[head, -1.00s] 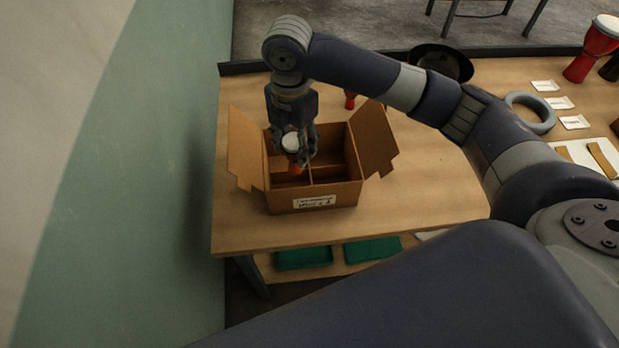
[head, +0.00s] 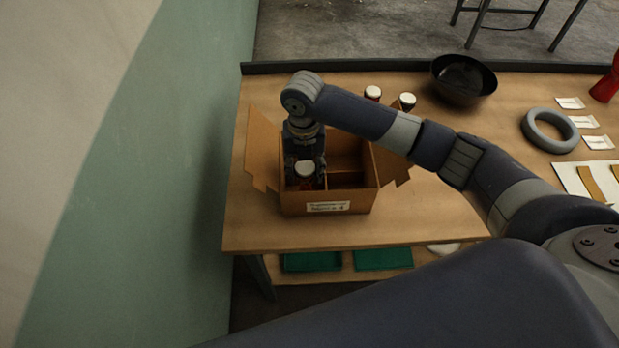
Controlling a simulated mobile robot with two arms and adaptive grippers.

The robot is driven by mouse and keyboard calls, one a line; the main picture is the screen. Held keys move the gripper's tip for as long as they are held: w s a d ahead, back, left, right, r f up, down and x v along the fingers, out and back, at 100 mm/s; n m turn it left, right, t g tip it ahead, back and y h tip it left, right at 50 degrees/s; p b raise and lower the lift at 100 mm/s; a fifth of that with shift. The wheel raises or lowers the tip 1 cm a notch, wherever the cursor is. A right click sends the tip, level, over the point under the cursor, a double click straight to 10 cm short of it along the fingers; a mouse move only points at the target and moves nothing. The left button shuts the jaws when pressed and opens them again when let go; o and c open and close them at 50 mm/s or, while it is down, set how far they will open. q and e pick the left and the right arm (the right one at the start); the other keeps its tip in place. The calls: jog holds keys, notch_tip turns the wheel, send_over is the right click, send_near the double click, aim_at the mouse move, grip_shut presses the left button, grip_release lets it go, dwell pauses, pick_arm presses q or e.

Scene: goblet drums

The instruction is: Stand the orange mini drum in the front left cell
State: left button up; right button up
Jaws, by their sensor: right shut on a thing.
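The orange mini drum (head: 306,169) shows its white head and a little of its body at the front left cell of the cardboard box (head: 296,203). Its lower part is hidden by the box's front wall. My right gripper (head: 305,180) points down into that cell and is shut on the drum, which looks about upright. I cannot tell whether the drum touches the cell floor. The box is open, with flaps spread left and right, dividers inside and a label on its front. My left gripper is not in view.
Two small drums with white heads (head: 373,93) (head: 407,101) stand behind the box. A black bowl (head: 463,78), a grey ring (head: 549,130) and white cards (head: 581,122) lie to the right. Green trays (head: 383,259) sit on the shelf below.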

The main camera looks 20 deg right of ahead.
notch_tip(320, 180, down, 5)
jog(key=shift+r+p, duration=0.2)
jog(key=shift+p, duration=0.25)
jog(key=shift+f, duration=0.2)
jog(key=shift+f, duration=0.1)
jog(key=o, duration=1.1)
jog(key=shift+c, duration=0.2)
jog(key=shift+r, duration=0.25)
notch_tip(320, 180, up, 12)
jog(key=shift+f+b, duration=0.1)
jog(key=shift+b, duration=0.9)
